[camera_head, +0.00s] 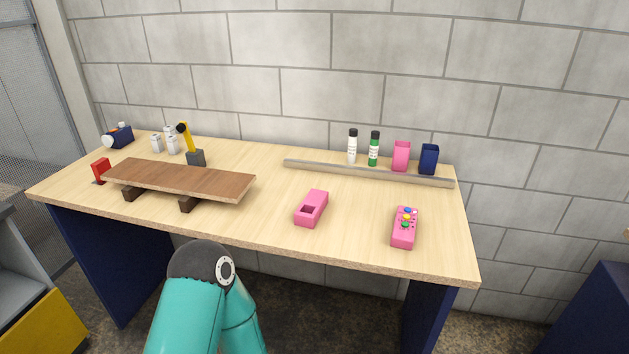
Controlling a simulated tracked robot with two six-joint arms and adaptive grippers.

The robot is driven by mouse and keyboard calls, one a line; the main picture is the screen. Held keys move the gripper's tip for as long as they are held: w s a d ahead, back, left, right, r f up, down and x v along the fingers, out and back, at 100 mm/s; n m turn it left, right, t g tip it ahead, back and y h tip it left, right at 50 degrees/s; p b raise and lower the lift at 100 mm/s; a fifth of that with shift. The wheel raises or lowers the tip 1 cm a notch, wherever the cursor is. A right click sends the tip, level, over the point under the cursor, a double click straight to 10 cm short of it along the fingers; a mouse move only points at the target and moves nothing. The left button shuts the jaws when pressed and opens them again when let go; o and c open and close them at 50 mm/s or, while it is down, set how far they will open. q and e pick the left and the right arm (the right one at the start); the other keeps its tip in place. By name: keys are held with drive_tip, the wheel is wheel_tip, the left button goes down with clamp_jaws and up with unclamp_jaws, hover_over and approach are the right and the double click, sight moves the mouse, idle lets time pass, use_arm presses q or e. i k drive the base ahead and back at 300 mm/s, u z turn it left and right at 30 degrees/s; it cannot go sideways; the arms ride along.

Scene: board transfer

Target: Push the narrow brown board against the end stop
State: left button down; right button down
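The narrow brown board (185,179) lies at the left of the table, raised on two dark support blocks (188,203). Its right end overhangs the right support. A small red block, the end stop (101,170), stands at the board's left end. The board's left end is very close to the red block; I cannot tell whether they touch. Neither of my grippers is in view. Only a teal arm link of mine shows at the bottom, in front of the table's front edge.
The light wooden table (265,220) has a pink open box (311,208) and a pink button box (404,227) at front. A grey rail (370,173) lies at back right, before bottles and cups. A yellow-and-black device (188,146) stands behind the board. The table's middle is mostly clear.

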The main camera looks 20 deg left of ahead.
sight(229, 187)
drive_tip(key=z, duration=0.3)
drive_tip(key=i, duration=0.25)
drive_tip(key=z, duration=1.85)
drive_tip(key=k, duration=2.45)
drive_tip(key=u, duration=1.4)
drive_tip(key=i, duration=1)
drive_tip(key=u, duration=0.05)
